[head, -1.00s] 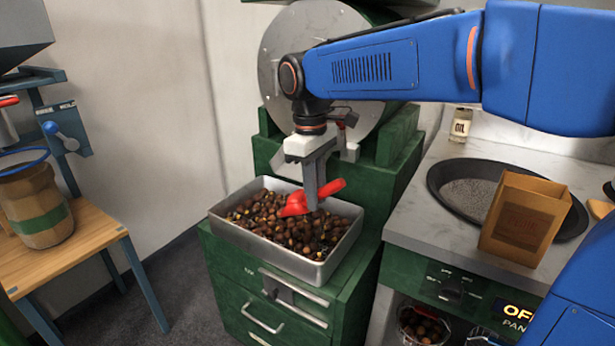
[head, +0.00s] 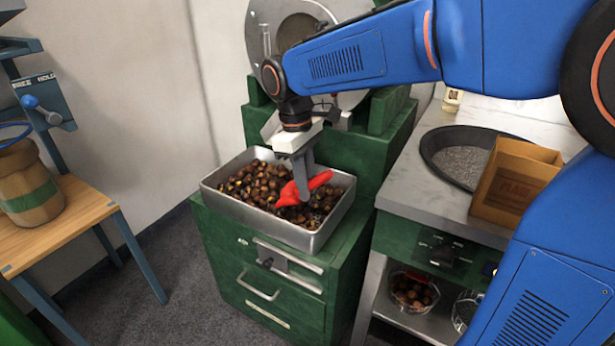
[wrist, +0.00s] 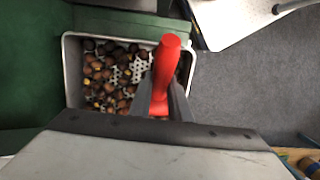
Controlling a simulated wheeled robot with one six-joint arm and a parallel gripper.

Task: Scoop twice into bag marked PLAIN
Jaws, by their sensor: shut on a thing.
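My gripper (head: 302,180) is shut on the red scoop (head: 290,195), low over the metal tray (head: 235,222) of chestnuts (head: 258,182). The scoop's bowl end points left and touches or sits just among the chestnuts; I cannot tell how deep. In the wrist view the red handle (wrist: 164,65) stands between the fingers, and the scoop's bowl is hidden. Bare perforated tray floor shows there between the chestnuts. A brown paper bag (head: 515,180) with a printed label, which seems to read PLAIN, stands upright on the counter at the right.
A dark round pan (head: 440,145) is set in the counter (head: 402,190) beside the bag. A green cabinet (head: 225,260) bears the tray, with a drum roaster behind. A wooden table (head: 85,205) with a jute sack (head: 30,190) stands at the left.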

